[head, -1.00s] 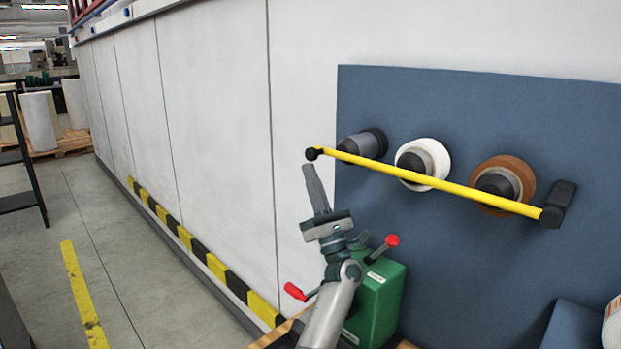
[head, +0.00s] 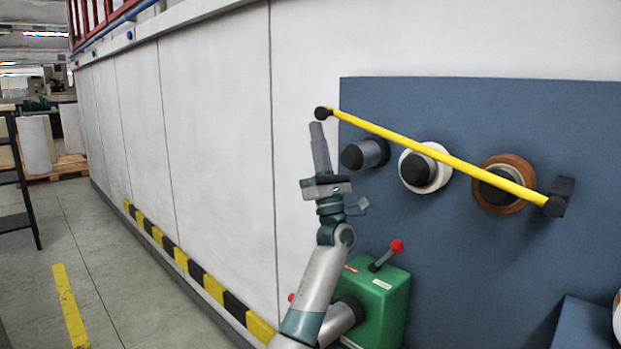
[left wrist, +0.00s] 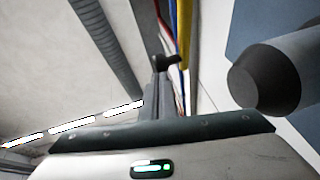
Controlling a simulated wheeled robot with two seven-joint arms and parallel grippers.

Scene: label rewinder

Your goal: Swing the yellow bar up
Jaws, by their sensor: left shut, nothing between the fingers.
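The yellow bar (head: 430,153) slants across the blue panel in the head view, its black-capped free end (head: 323,113) high at the left and its black pivot mount (head: 560,198) lower at the right. My left gripper (head: 317,128) is shut and empty, pointing up, with its tips just under the bar's free end. In the left wrist view the yellow bar (left wrist: 184,30) and its black end cap (left wrist: 168,62) show at the shut fingertips (left wrist: 161,75). Whether they touch is hard to tell. My right gripper is not in view.
Behind the bar, a bare grey spindle (head: 365,154), a white roll (head: 426,168) and a brown roll (head: 506,184) stick out from the blue panel (head: 460,270). A green box (head: 382,298) with a red-knobbed lever (head: 397,246) stands below, close to my left arm. The floor at left is open.

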